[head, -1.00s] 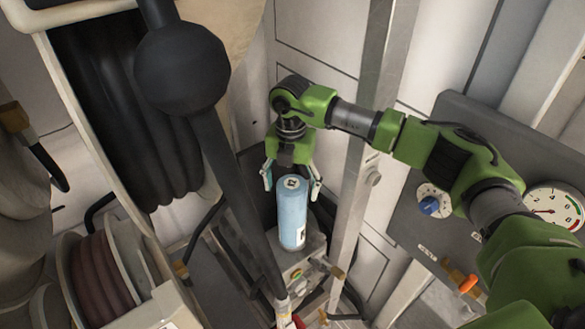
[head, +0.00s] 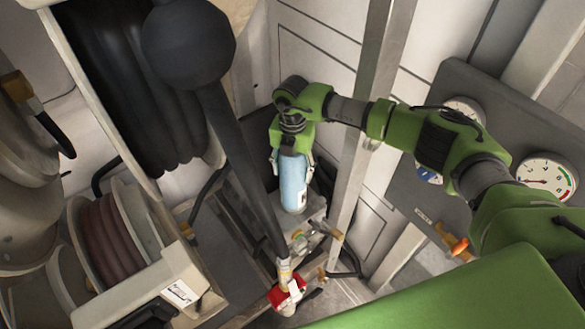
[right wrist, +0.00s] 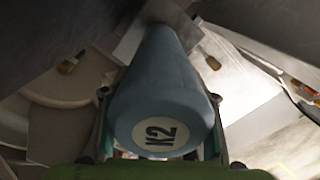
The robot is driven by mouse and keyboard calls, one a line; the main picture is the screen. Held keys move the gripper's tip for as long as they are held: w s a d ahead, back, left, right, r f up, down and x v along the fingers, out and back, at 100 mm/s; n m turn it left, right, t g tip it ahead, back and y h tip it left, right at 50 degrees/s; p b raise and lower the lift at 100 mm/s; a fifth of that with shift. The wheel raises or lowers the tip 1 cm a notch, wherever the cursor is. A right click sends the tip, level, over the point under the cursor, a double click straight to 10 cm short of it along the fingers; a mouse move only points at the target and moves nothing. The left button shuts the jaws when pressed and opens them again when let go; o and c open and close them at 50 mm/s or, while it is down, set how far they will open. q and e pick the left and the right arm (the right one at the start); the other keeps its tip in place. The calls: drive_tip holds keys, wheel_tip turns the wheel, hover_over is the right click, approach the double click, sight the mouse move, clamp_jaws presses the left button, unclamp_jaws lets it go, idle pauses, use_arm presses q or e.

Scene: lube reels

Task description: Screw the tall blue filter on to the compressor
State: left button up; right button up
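The tall blue filter (head: 293,186) stands upright at the middle of the head view, over a grey metal unit (head: 315,213) that I take as the compressor. Whether the filter is seated or threaded there cannot be seen. My right gripper (head: 293,162) points down over the filter's top, with one finger on each side. In the right wrist view, the filter's end (right wrist: 160,132) marked "K2" lies between the fingers of the right gripper (right wrist: 160,97). Narrow gaps appear beside the filter, so the gripper looks open around it. My left gripper is not in view.
A dark pole with a ball (head: 188,42) slants down left of the filter. Hose reels (head: 110,245) stand at the left. A grey upright post (head: 362,130) is close on the right, with a gauge panel (head: 545,178) beyond. A red fitting (head: 287,295) lies below.

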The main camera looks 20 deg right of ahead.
drive_tip(key=shift+c, duration=1.3)
drive_tip(key=m, duration=0.2)
drive_tip(key=m+p, duration=0.1)
drive_tip(key=shift+a+r+m, duration=0.15)
drive_tip(key=shift+m, duration=0.25)
drive_tip(key=shift+w, duration=0.1)
drive_tip(key=shift+m, duration=0.6)
drive_tip(key=o, duration=1.6)
drive_tip(key=shift+c, duration=0.2)
drive_tip(key=o, duration=0.3)
drive_tip(key=shift+p, duration=0.3)
drive_tip(key=shift+r+p, duration=1.95)
drive_tip(key=shift+r, duration=0.95)
